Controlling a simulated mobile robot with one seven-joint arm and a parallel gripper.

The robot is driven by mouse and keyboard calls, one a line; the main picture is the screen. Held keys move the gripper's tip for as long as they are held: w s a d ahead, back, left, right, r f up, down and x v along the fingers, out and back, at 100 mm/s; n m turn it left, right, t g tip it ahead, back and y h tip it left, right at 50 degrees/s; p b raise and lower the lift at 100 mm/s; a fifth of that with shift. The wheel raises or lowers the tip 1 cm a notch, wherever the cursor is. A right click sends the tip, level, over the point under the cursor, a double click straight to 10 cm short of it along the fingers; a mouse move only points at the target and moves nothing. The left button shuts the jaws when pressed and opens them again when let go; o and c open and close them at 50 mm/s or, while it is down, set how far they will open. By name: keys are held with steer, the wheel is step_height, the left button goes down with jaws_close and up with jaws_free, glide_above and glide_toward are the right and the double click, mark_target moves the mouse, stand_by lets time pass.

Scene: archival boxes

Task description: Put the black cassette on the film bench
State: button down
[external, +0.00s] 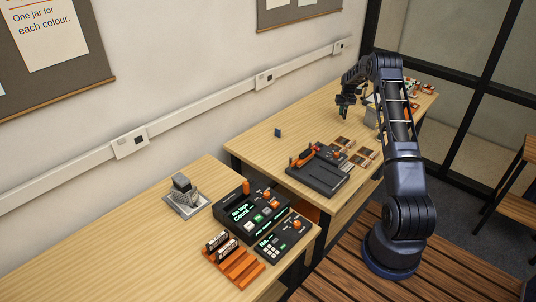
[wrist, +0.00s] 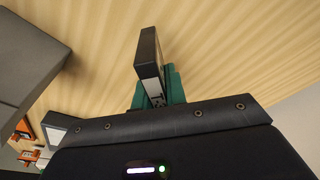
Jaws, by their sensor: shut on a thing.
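My gripper (external: 344,111) hangs above the back part of the far wooden bench (external: 262,151) in the external view. In the wrist view its teal fingers (wrist: 158,88) are shut on a black cassette (wrist: 149,52) with a pale label edge. The cassette sticks out past the fingertips over a bare wooden surface. It is too small to make out clearly in the external view. No sign shows which bench is the film bench.
The near bench (external: 115,243) holds a black console (external: 250,213) and an orange rack (external: 232,268).

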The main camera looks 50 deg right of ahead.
steer(key=shift+f, duration=1.9)
steer(key=shift+f, duration=0.15)
steer(key=c, duration=1.4)
jaws_free()
steer(key=shift+c, duration=0.2)
